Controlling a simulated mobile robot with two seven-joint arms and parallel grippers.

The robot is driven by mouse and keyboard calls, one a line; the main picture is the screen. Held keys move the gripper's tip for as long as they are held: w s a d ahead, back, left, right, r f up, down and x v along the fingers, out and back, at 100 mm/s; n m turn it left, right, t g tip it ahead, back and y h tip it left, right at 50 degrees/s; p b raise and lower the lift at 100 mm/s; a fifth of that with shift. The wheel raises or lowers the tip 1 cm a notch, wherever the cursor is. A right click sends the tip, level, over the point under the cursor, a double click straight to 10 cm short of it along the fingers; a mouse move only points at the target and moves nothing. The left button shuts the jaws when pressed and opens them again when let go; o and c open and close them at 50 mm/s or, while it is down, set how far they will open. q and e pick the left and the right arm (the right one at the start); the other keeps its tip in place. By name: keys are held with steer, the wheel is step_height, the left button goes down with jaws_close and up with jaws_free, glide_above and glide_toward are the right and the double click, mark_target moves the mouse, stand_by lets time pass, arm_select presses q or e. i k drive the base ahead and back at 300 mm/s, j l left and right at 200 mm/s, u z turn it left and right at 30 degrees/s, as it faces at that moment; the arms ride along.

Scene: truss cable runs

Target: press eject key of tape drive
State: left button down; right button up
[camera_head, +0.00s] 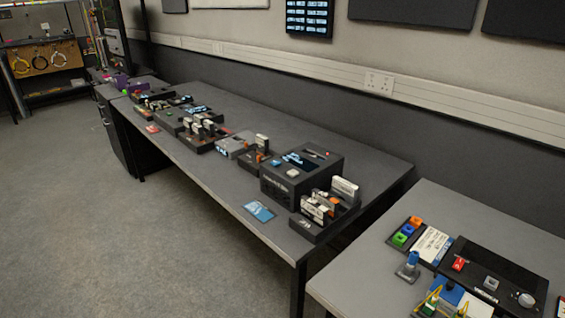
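A dark box (283,186) that looks like the tape drive stands on the long grey table, right of the picture's middle. Its top carries a lit blue display (297,160), a slot, a small red spot (327,153) and a small light-blue piece (276,163) near the left edge. I cannot tell which of these is the eject key. Neither of my grippers is in view.
A rack of cartridges (305,226) stands against the box's near right side. A blue card (259,211) lies by the table's front edge. Several small devices line the long table (222,181). A second table (350,284) stands at right. The floor (130,235) at left is clear.

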mark_target(292, 173)
steer(key=i+j, duration=0.55)
steer(key=i, duration=0.15)
steer(key=z, duration=1.35)
